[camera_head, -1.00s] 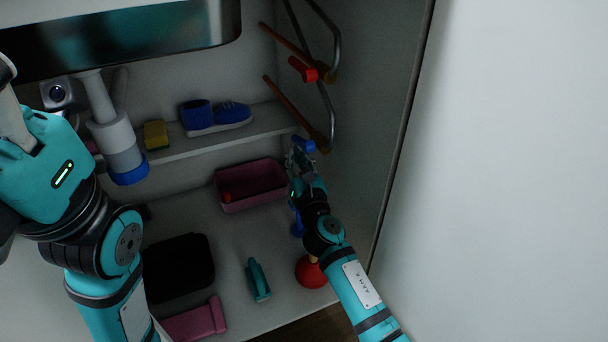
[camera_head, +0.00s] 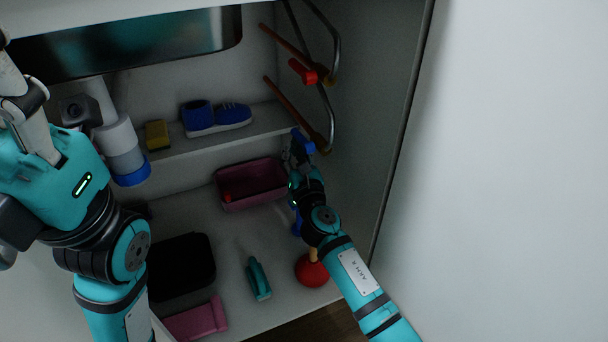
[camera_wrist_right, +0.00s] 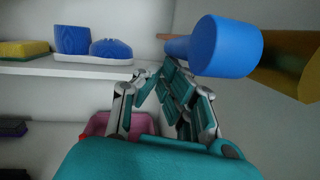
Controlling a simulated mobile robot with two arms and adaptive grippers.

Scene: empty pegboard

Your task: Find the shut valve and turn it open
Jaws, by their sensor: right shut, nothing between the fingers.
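A blue valve handle (camera_head: 304,142) sits by the lower copper pipe (camera_head: 292,105) on the cabinet's right wall. A red valve handle (camera_head: 302,70) sits on the upper pipe (camera_head: 285,42). My right gripper (camera_head: 293,160) is shut and empty, just below and left of the blue handle; contact is unclear. In the right wrist view the blue handle (camera_wrist_right: 228,47) is large at upper right, before a brass fitting (camera_wrist_right: 292,62), with the shut fingers (camera_wrist_right: 150,76) lower left of it. My left gripper (camera_head: 28,112) is partly in view at the left edge, its fingertips unclear.
A shelf (camera_head: 185,149) holds blue shoes (camera_head: 215,118) and a yellow sponge (camera_head: 157,134). Below are a pink bin (camera_head: 250,201), a black case (camera_head: 180,267), a teal brush (camera_head: 258,279) and a red plunger (camera_head: 312,270). A sink drain (camera_head: 122,143) hangs at left.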

